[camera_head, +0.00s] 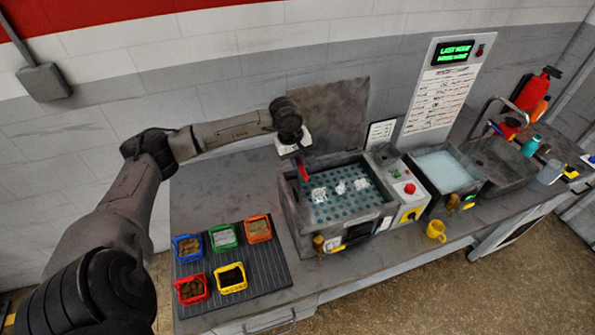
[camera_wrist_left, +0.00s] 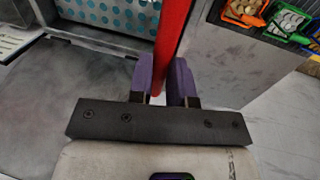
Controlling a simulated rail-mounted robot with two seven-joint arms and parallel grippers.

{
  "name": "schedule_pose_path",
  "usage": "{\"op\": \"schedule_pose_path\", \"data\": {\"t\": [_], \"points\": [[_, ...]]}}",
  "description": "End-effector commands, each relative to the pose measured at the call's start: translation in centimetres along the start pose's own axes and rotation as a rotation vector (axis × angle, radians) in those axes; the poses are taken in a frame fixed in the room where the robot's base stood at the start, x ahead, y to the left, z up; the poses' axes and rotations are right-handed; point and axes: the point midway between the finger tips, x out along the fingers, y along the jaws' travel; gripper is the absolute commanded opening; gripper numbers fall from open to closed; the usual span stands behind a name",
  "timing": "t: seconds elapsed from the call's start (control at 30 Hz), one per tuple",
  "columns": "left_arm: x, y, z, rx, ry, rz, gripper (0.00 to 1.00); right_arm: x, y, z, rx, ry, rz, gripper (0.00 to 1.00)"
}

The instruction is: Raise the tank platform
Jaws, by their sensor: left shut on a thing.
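The tank (camera_head: 300,222) stands on the bench with its grey lid (camera_head: 340,112) upright behind it. Its teal perforated platform (camera_head: 345,208) carries several whitish pieces; a corner of the platform shows in the wrist view (camera_wrist_left: 120,14). A red handle (camera_head: 302,173) rises at the tank's back left corner. My left gripper (camera_head: 299,155) is at this handle, and in the wrist view its purple fingers are shut around the red bar (camera_wrist_left: 172,45). The handle's lower end is not clear. My right gripper is out of view.
Several coloured baskets (camera_head: 223,237) stand on a dark ribbed mat (camera_head: 262,277) left of the tank. A control box (camera_head: 404,190) with a red button and a water basin (camera_head: 442,168) are to the right. A yellow mug (camera_head: 436,231) sits near the front edge.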

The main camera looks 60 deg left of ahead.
Motion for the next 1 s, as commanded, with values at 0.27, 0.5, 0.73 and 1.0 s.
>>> {"op": "schedule_pose_path", "data": {"t": [0.27,0.5,0.73,1.0], "points": [[-1.17,0.28,0.02,0.000,-0.001,0.005,0.00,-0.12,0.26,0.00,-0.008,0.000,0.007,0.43],[-1.18,0.30,0.02,0.001,0.000,0.005,0.30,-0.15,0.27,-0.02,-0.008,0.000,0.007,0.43],[-0.91,0.19,0.01,0.000,0.000,0.002,0.44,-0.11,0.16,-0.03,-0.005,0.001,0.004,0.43],[-1.41,0.17,-0.05,0.000,0.001,0.002,0.44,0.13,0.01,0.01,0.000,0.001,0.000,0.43]]}}
